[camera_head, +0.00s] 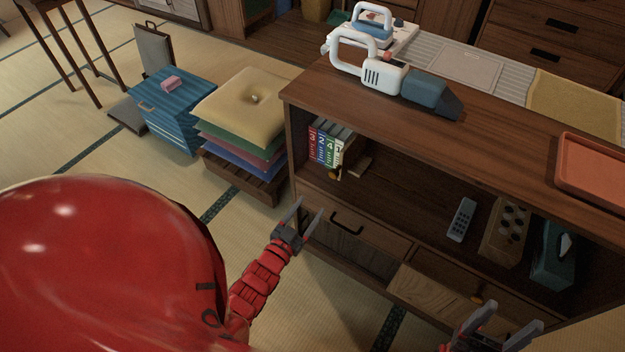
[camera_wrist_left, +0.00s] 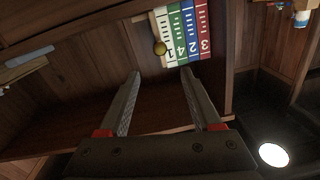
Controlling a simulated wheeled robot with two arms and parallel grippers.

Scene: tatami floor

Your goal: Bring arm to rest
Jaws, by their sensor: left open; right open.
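My left gripper (camera_head: 306,220) is open and empty in front of the wooden cabinet, close to its left drawer. In the left wrist view its two fingers (camera_wrist_left: 160,85) point toward the shelf with nothing between them. My right gripper (camera_head: 510,333) is open at the bottom right of the head view, in front of the cabinet; nothing shows between its fingers. My left arm (camera_head: 262,283) reaches up from the lower middle. Several numbered books (camera_head: 325,143) stand at the left end of the cabinet's open shelf; they also show in the left wrist view (camera_wrist_left: 181,32).
The cabinet (camera_head: 480,133) carries a handheld vacuum (camera_head: 400,80) and an orange tray (camera_head: 590,170). A remote (camera_head: 462,220) and a tissue box (camera_head: 553,255) are on its shelf. Stacked cushions (camera_head: 243,100) and a blue box (camera_head: 172,112) stand left. Tatami is clear between the cushions and my arm.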

